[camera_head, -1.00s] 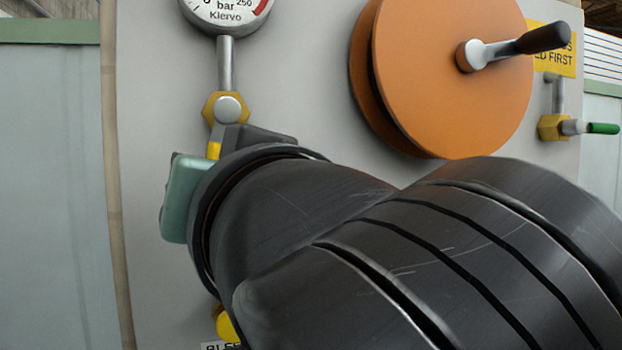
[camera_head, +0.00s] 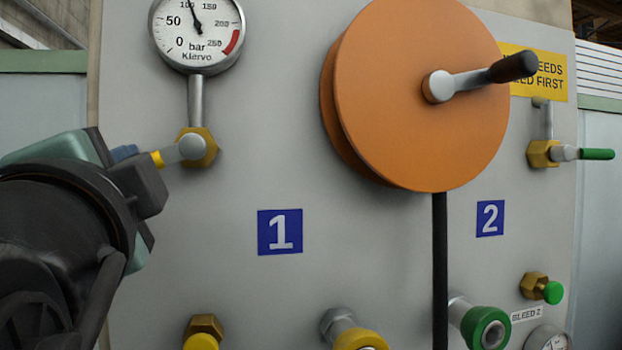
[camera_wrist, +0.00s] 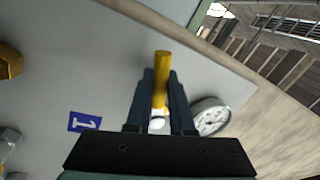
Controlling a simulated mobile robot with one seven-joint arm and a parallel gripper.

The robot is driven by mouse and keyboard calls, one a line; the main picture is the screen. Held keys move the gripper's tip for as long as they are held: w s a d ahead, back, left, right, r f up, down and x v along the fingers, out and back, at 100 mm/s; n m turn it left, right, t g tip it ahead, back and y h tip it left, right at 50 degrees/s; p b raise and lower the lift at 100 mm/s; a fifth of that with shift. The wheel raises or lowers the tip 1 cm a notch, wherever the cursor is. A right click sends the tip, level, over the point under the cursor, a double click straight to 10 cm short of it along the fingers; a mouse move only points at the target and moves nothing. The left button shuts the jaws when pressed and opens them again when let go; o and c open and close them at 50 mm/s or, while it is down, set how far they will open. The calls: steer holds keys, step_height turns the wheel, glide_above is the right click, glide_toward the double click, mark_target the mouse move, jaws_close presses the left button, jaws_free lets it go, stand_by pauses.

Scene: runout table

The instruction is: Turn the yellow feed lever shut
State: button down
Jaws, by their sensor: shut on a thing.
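The yellow feed lever (camera_head: 157,159) points left and slightly down from its grey hub on a brass hex valve (camera_head: 206,147), under the pressure gauge's vertical pipe. It lies across that pipe's line. My gripper (camera_head: 146,168) is shut on the lever's yellow sleeve, coming from the left and covering most of it. In the wrist view, the yellow sleeve (camera_wrist: 162,70) runs between the two dark fingers of my gripper (camera_wrist: 161,85), its end sticking out past them.
The gauge (camera_head: 197,32) reads near 100 bar. A large orange reel (camera_head: 420,100) with a crank handle juts out on the right. A green-handled valve (camera_head: 597,154) is farther right. Yellow and green fittings (camera_head: 485,327) project along the bottom. The panel around label 1 (camera_head: 280,231) is clear.

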steer(key=m, duration=0.1)
steer(key=r+m, duration=0.1)
steer(key=shift+s+a+r+m, duration=0.1)
steer(key=shift+a+r+m, duration=0.15)
steer(key=shift+m, duration=0.15)
steer(key=shift+r+m+t+h, duration=0.35)
steer(key=shift+m+h, duration=0.25)
steer(key=shift+m, duration=0.6)
steer(key=shift+r, duration=0.15)
steer(key=c, duration=0.8)
jaws_free()
